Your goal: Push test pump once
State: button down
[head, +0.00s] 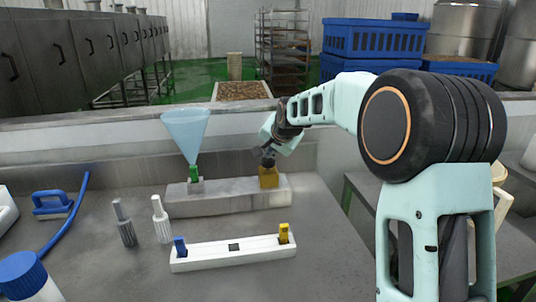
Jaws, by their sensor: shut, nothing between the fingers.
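An ochre block (269,178) stands on the right end of a grey base (230,203); it may be the test pump, but no label shows. My gripper (267,160) points down right at the top of this block. Its dark fingers are shut and empty. They hide the block's top, and I cannot tell whether they touch it. A pale blue funnel (186,132) stands upright on the base's left end, above a green part (194,174).
A white bar (232,253) with a blue lever and a yellow lever lies in front. Two small bottles (126,226) (161,222) stand left of it. The counter's front right is clear.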

aim_at(269, 160)
jog(key=shift+f, duration=0.2)
jog(key=shift+r+p, duration=1.25)
jog(key=shift+r, duration=0.65)
notch_tip(269, 160, up, 5)
jog(key=p, duration=0.3)
jog(key=shift+w+r, duration=0.1)
